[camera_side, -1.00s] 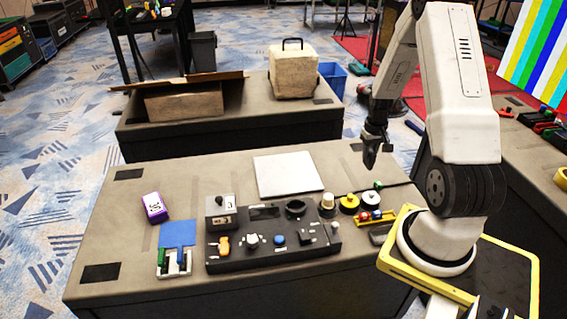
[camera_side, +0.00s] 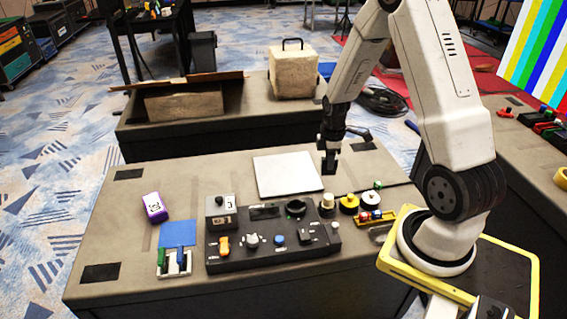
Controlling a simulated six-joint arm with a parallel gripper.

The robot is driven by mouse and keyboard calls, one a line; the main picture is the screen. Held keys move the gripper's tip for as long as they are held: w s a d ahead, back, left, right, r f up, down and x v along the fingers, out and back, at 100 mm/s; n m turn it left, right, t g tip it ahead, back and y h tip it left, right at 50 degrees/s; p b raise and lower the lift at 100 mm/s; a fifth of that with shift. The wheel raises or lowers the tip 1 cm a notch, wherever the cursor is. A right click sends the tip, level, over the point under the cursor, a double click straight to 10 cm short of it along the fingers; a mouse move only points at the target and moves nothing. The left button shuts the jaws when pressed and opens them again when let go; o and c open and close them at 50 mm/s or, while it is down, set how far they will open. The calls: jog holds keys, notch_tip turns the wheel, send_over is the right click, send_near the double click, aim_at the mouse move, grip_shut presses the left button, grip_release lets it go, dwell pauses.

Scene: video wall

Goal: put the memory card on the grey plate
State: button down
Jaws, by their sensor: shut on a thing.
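The grey plate (camera_side: 285,178) is the pale flat square at the back middle of the table. My gripper (camera_side: 330,170) points down at the plate's right edge, and its tips look low and close to it. It is shut on a small dark thing that hardly stands out from the black fingers; I cannot tell its shape, nor whether it touches the plate. I cannot make out the memory card for certain anywhere. The plate's visible top is bare.
A black control panel (camera_side: 270,255) with knobs stands in front of the plate. A purple labelled block (camera_side: 154,208), a blue square (camera_side: 177,233) and a white rack (camera_side: 174,263) are at left. Yellow (camera_side: 349,203) and white (camera_side: 368,199) round things stand right of the panel.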

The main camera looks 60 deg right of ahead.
jog(key=shift+w+a+n, duration=0.25)
jog(key=shift+a+n, duration=0.45)
jog(key=shift+n, duration=0.1)
jog(key=shift+w+d, duration=0.1)
jog(key=w+d+f, duration=0.4)
jog(key=w, duration=0.4)
send_near(298, 182)
jog(key=shift+s, duration=0.2)
jog(key=shift+f, duration=0.1)
jog(key=shift+w+d+f, duration=0.1)
jog(key=shift+w+f, duration=0.15)
jog(key=shift+f, duration=1.5)
jog(key=shift+f, duration=0.15)
